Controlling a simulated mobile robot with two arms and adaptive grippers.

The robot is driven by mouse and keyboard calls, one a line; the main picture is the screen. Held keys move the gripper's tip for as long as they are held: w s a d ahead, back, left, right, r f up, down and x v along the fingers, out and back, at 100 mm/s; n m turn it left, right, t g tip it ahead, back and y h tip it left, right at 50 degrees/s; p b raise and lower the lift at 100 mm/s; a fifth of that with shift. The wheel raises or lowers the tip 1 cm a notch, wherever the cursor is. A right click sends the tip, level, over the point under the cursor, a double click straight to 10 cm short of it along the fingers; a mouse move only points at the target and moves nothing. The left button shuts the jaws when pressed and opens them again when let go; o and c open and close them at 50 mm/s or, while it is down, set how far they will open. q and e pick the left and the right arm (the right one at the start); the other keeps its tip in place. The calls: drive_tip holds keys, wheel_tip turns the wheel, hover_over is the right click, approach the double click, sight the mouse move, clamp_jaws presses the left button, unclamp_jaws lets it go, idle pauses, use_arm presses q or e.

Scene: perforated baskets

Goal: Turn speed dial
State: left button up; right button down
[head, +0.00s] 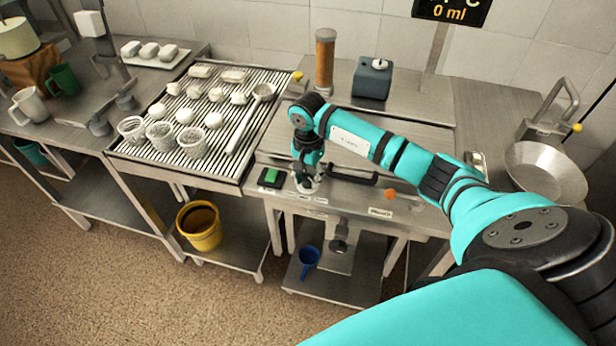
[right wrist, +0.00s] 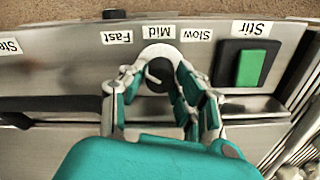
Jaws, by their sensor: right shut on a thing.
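The speed dial (right wrist: 158,76) is a dark round knob with a pale mark, on the metal front panel. Labels Slow (right wrist: 196,34), Mid (right wrist: 158,31) and Fast (right wrist: 116,37) sit along its edge in the right wrist view, which is upside down. My right gripper (right wrist: 157,88) is shut on the dial, its fingers on both sides of it. In the head view the right gripper (head: 306,182) points down onto the panel and mostly hides the dial. I cannot tell exactly which label the dial's mark points at. My left gripper is not in view.
A black handle (head: 353,176) and an orange knob (head: 389,194) are to the right. A slatted rack (head: 240,152) with perforated baskets (head: 160,135) stands left.

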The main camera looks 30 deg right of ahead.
drive_tip(key=m+b, duration=0.2)
drive_tip(key=m, duration=0.1)
drive_tip(key=shift+f+m+b, duration=0.1)
drive_tip(key=shift+m+b, duration=0.3)
drive_tip(key=m+b, duration=0.1)
drive_tip(key=m, duration=0.2)
drive_tip(key=shift+m+b, duration=0.3)
drive_tip(key=shift+b, duration=0.05)
drive_tip(key=m+b, duration=0.1)
drive_tip(key=m, duration=0.2)
drive_tip(key=shift+m, duration=0.3)
drive_tip(key=m+b, duration=0.1)
drive_tip(key=m, duration=0.5)
drive_tip(key=shift+b, duration=0.3)
drive_tip(key=m, duration=0.6)
drive_tip(key=shift+w+r+b, duration=0.1)
drive_tip(key=shift+r+b, duration=0.1)
drive_tip(key=shift+b, duration=0.1)
drive_tip(key=shift+m, duration=0.3)
drive_tip(key=c, duration=1)
unclamp_jaws()
drive_tip(key=shift+o, duration=0.2)
